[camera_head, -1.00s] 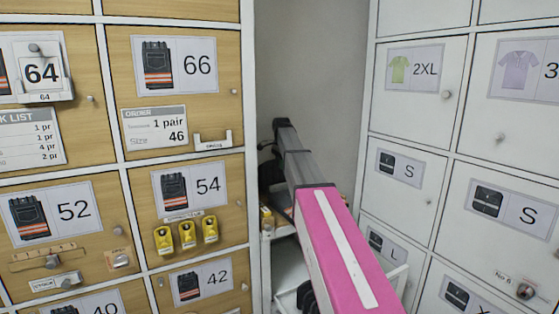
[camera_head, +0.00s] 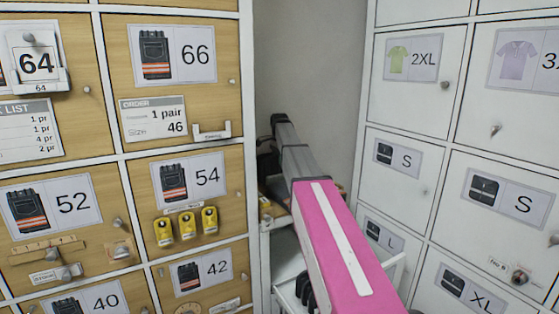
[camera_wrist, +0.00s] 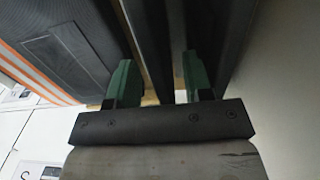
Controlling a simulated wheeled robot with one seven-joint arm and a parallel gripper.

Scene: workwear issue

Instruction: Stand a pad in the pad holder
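In the wrist view my gripper (camera_wrist: 160,82) shows two green fingers standing apart. A dark, flat upright slab (camera_wrist: 153,45) lies between them, with narrow gaps beside it; it may be a pad, but I cannot tell for sure. Another dark surface (camera_wrist: 222,25) is beyond the right finger. A large dark item with an orange and silver stripe (camera_wrist: 65,45) is at left. In the head view my pink arm hides my gripper. I cannot make out a pad holder with certainty in either view.
Wooden lockers (camera_head: 150,85) stand at left, with yellow tags (camera_head: 187,224) and a small white bracket (camera_head: 212,132) on their doors. White lockers (camera_head: 405,190) stand at right. A white cart (camera_head: 267,270) with dark items (camera_head: 296,292) is low between them, partly behind my arm.

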